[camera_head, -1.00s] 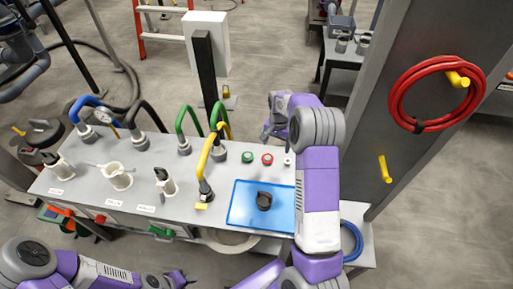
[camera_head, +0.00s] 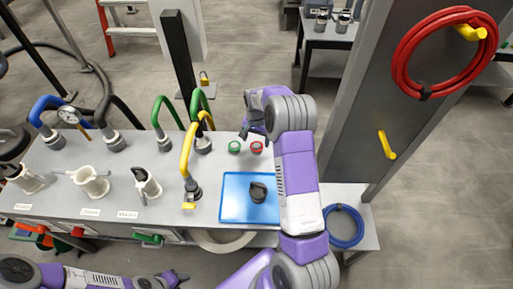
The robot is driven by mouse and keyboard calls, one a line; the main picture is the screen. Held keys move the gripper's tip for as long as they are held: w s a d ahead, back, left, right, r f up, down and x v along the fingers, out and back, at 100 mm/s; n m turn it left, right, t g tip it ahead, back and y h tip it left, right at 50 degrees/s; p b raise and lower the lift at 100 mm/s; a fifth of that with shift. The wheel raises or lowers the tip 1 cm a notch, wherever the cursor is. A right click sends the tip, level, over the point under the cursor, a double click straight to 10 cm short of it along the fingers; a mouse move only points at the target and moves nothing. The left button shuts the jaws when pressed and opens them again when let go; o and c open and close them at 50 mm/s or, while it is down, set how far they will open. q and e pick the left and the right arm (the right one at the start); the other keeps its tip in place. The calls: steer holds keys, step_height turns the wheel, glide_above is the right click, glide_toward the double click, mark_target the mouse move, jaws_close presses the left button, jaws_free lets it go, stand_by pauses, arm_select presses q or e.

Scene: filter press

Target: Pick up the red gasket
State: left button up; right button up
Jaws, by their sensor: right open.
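The red gasket (camera_head: 257,147) is a small ring lying on the grey bench top, right of a green gasket (camera_head: 234,146) and behind the blue tray. My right gripper (camera_head: 250,133) is open and empty, just behind and above the two gaskets, apart from them as far as I can tell. The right forearm covers the bench just right of the red gasket. My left gripper (camera_head: 178,279) is low in front of the bench at the bottom edge; its fingers are too small to read.
Green and yellow hoses (camera_head: 188,150) rise left of the gaskets. A grey post (camera_head: 350,110) with a red hose coil (camera_head: 400,75) stands at the right. A blue coil (camera_head: 343,240) lies on a low shelf.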

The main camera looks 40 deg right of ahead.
mark_target(256, 146)
steer(key=shift+f+b, duration=0.3)
steer(key=shift+f, duration=1.25)
steer(key=shift+f, duration=0.3)
steer(key=c, duration=0.8)
